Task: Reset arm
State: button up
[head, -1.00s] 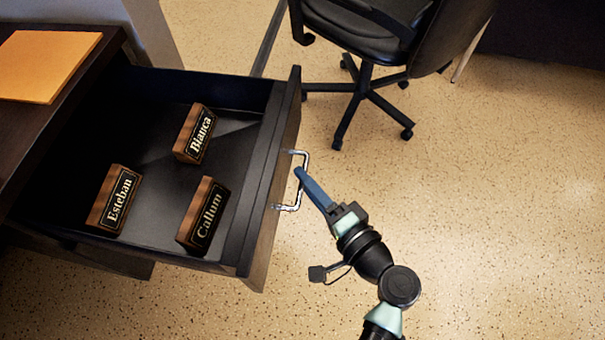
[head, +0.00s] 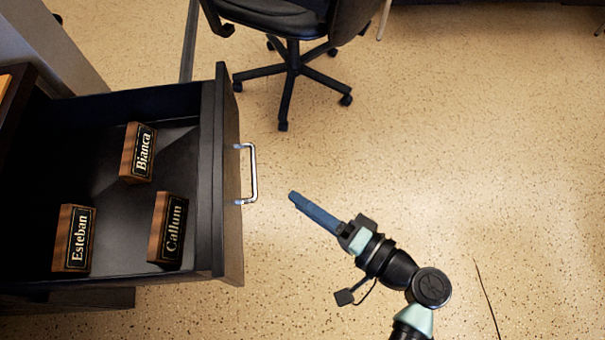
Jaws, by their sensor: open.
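My gripper (head: 293,197) is in the head view, to the right of the open drawer's handle (head: 250,174) and apart from it. Its blue fingers point up and left toward the handle and hold nothing; from this side they overlap, so the gap between them is hidden. My arm comes in from the bottom right. The dark drawer (head: 228,185) stands pulled out at the left.
The drawer holds three wooden name blocks: Bianca (head: 139,152), Esteban (head: 74,238) and Callum (head: 168,228). A black office chair (head: 292,62) stands behind at the top. A desk edge with an orange sheet (head: 5,84) is at far left. The speckled floor (head: 500,150) at right is clear.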

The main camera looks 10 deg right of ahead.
jog(key=w+r+n+h, duration=0.3)
jog(key=w+r+n, duration=0.1)
jog(key=w+r, duration=0.6)
jog(key=w+r+n+t+h, duration=0.1)
jog(key=w+r+t+h, duration=0.2)
jog(key=r, duration=0.6)
jog(key=w+r+n+t+h, duration=0.15)
jog(key=w+r, duration=0.25)
jog(key=r, duration=0.4)
jog(key=s+a+r+t+h+p, duration=0.1)
jog(key=s+r+t, duration=0.3)
jog(key=r, duration=0.7)
jog(key=s+a+r+n+t+h+p, duration=0.1)
jog(key=s+a+r+t, duration=0.3)
jog(key=r, duration=0.8)
jog(key=s+d+r+t+h+p, duration=0.1)
jog(key=s+r+t+h, duration=0.3)
jog(key=r, duration=0.7)
notch_tip(320, 180, up, 29)
jog(key=g+y+p, duration=0.1)
jog(key=y+p, duration=0.1)
jog(key=p, duration=2.8)
jog(key=shift+s, duration=0.3)
jog(key=shift+a, duration=0.1)
